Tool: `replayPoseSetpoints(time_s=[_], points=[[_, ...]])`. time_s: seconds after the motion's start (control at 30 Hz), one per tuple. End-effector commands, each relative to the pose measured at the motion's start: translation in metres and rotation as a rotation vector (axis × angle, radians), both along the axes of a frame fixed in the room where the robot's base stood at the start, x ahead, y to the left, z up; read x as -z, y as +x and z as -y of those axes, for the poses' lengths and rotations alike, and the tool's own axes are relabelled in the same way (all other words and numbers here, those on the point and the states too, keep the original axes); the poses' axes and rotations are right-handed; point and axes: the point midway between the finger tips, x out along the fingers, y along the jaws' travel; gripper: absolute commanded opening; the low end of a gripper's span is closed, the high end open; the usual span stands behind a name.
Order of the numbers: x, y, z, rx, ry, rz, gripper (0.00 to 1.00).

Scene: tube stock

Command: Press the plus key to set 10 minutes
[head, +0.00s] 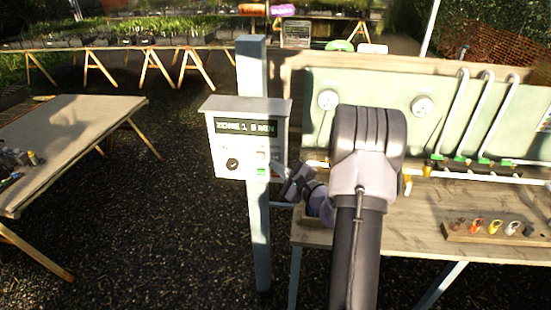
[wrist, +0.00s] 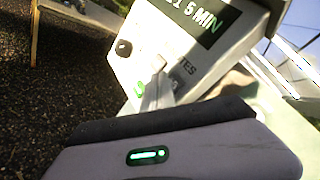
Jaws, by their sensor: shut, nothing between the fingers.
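The control box (head: 222,108) is mounted on a post, and its display (head: 246,127) reads roughly "ZONE 1 5 MIN". In the wrist view the display (wrist: 207,22) shows "5 MIN". A pale key (head: 261,156) sits above a green key (head: 261,171) on the right of the panel. I cannot read a plus sign on either. My gripper (head: 275,176) is shut and empty, close to the lower right of the panel. In the wrist view its fingertips (wrist: 155,92) are just below the pale key (wrist: 158,62); contact cannot be told.
A black knob (head: 232,164) is left of the keys. The box's post (head: 259,235) stands beside the wooden bench (head: 340,258). The bench's back panel carries white pipes (head: 455,110) and round dials. Another table (head: 60,125) is at the left, with open gravel between.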

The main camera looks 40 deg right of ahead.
Motion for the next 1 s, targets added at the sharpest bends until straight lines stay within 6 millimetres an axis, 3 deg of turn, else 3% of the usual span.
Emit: replayPoseSetpoints(time_s=[1.0], points=[[0.0003, 0.0072, 0.0086, 0.0, 0.0, 0.0, 0.0]])
